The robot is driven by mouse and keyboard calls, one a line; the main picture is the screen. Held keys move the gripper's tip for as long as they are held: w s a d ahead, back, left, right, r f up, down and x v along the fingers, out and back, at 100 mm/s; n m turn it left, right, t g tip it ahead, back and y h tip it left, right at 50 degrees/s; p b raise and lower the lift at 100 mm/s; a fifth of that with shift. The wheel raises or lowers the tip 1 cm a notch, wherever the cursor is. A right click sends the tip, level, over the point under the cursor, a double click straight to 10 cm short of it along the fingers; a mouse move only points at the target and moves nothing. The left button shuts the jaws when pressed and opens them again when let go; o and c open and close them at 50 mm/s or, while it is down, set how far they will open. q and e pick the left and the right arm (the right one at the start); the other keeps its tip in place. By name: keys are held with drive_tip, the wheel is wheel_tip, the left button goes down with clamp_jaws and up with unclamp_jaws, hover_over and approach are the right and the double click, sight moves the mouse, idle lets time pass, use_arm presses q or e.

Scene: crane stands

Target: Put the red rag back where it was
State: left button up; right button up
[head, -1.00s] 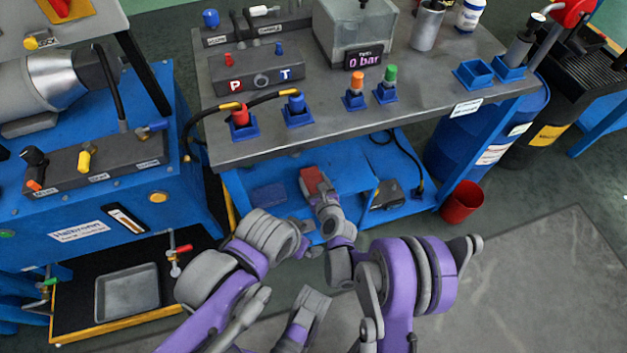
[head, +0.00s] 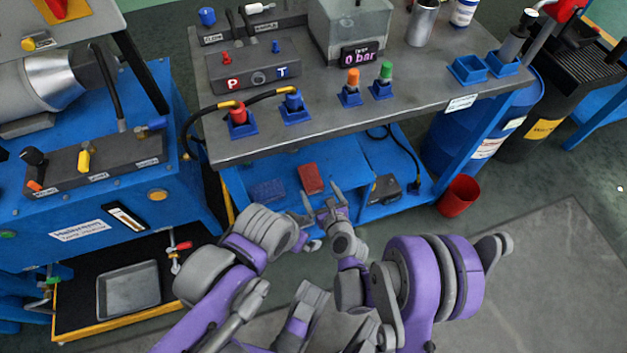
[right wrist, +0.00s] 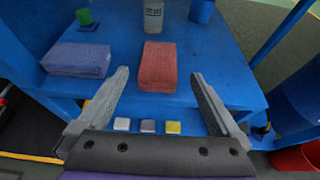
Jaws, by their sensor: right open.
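The red rag (head: 311,178) is a folded block lying flat on the blue lower shelf (head: 345,160) of the workbench. It also shows in the right wrist view (right wrist: 158,67). A blue rag (head: 267,190) lies to its left with a gap between them; it is also in the right wrist view (right wrist: 77,60). My right gripper (head: 319,192) is open and empty, just in front of the red rag, with its fingers (right wrist: 160,77) apart and clear of it. My left arm (head: 262,232) is folded in front of the bench; its jaws cannot be made out clearly.
The grey bench top (head: 330,125) overhangs the shelf. A bottle (right wrist: 153,15) and a blue cup (right wrist: 202,10) stand behind the rags.

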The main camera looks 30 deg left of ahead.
drive_tip(key=v, duration=0.3)
drive_tip(key=shift+s+d+r, duration=0.2)
drive_tip(key=shift+s+d, duration=0.05)
drive_tip(key=shift+d, duration=0.05)
drive_tip(key=d+r+n+g+h, duration=0.1)
drive_tip(key=d+r+n+h, duration=0.1)
drive_tip(key=d+r+n, duration=0.45)
drive_tip(key=d+r+n+g+h, duration=0.1)
drive_tip(key=d+r+n+h, duration=0.15)
drive_tip(key=d+n, duration=0.7)
drive_tip(key=s+d+r+n+g+h, duration=0.1)
drive_tip(key=s+d+n, duration=0.4)
drive_tip(key=d, duration=0.5)
drive_tip(key=s+d+r+n+g+h, duration=0.1)
drive_tip(key=s+d+n+h, duration=0.3)
drive_tip(key=s+d, duration=0.6)
drive_tip(key=shift+d+r+n+g+h, duration=0.35)
drive_tip(key=shift+d+r+n, duration=0.25)
drive_tip(key=shift+r, duration=0.3)
drive_tip(key=shift+s, duration=0.1)
